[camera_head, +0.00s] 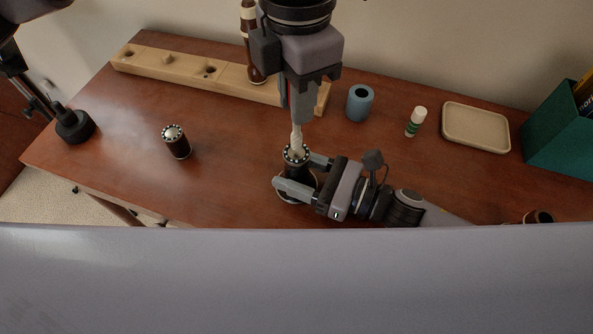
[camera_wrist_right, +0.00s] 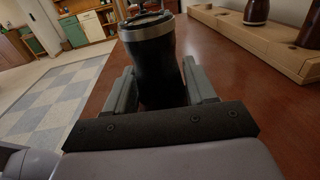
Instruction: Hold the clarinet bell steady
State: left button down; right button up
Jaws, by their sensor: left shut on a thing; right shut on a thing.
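The clarinet bell (camera_head: 301,176) is a dark piece upright on the brown table, with a white-dotted top rim. My right gripper (camera_head: 298,178) is shut on its sides. In the right wrist view a dark body with a silver band (camera_wrist_right: 147,28) sits between my right fingers (camera_wrist_right: 157,88). My left gripper (camera_head: 298,112) is above the bell, pointing down, shut on a pale, narrow piece (camera_head: 296,138). The lower end of that piece meets the bell's top rim; whether it goes inside I cannot tell. Part of the bell is hidden by my right fingers.
A dark piece with a dotted rim (camera_head: 175,142) stands at left. A wooden rack (camera_head: 190,70) lies behind, with a brown joint (camera_head: 249,40) upright. A blue cylinder (camera_head: 360,102), glue-like stick (camera_head: 416,121), beige tray (camera_head: 476,127) and teal box (camera_head: 560,130) are at right.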

pick_arm(q)
jog(key=shift+f, duration=0.3)
jog(key=shift+f, duration=1.05)
jog(key=shift+r, duration=0.1)
jog(key=shift+r, duration=0.35)
jog(key=shift+f, duration=0.5)
dwell(0.4)
jog(key=shift+r, duration=0.35)
jog(key=shift+r, duration=0.25)
dwell(0.4)
jog(key=shift+r, duration=3.35)
